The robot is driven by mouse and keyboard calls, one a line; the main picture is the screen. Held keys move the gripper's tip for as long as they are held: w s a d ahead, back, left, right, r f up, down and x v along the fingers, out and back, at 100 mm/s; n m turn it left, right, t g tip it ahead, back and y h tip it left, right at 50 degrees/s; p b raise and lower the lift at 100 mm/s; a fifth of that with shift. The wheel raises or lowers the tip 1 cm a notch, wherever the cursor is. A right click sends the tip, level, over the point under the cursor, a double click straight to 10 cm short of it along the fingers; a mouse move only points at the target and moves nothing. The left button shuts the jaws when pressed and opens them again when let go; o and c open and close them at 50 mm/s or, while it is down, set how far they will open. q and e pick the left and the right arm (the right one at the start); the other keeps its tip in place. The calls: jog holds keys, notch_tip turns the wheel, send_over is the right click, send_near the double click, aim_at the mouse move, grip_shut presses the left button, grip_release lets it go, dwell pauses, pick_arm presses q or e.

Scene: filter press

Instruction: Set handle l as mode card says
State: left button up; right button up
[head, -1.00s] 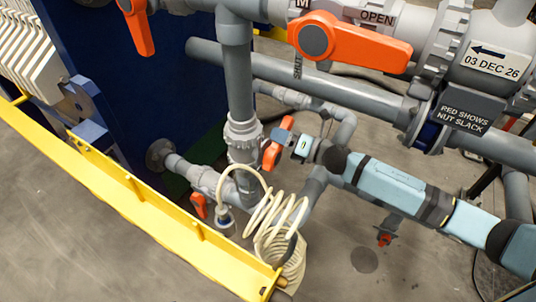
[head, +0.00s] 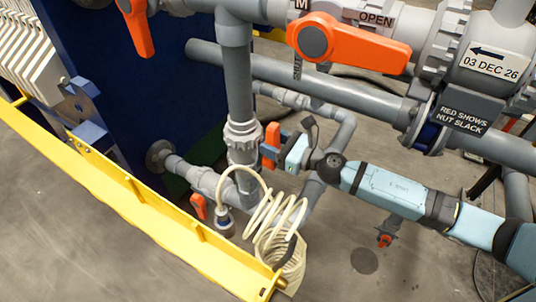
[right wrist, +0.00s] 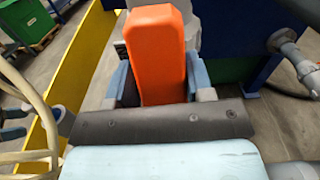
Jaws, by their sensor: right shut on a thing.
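My right gripper (head: 276,152) is shut on a small orange valve handle (head: 271,144) on the grey pipework, right of the vertical pipe. In the right wrist view this orange handle (right wrist: 157,52) stands upright between the two fingers (right wrist: 158,84). I cannot read a letter on it, so I cannot tell if it is handle l. No mode card can be made out.
A large orange handle (head: 355,43) near an OPEN label (head: 376,18) sits above my right arm. Other orange handles hang at the upper left (head: 139,25) and lower left (head: 198,206). A coiled cream hose (head: 278,240) and yellow rail (head: 150,205) lie close below.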

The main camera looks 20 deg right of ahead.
aim_at(276, 146)
jog(key=o, duration=0.9)
jog(key=shift+s+a+f, duration=0.1)
jog(key=shift+s+a, duration=0.15)
jog(key=shift+o, duration=0.7)
jog(key=shift+d, duration=0.15)
jog(key=b+v, duration=0.2)
jog(key=v, duration=0.3)
jog(key=shift+s+d+f+b, duration=0.15)
jog(key=shift+s+d+b, duration=0.1)
jog(key=shift+d+b, duration=0.1)
jog(key=shift+s+d+r, duration=0.25)
jog(key=shift+s+d, duration=0.05)
jog(key=shift+s, duration=0.05)
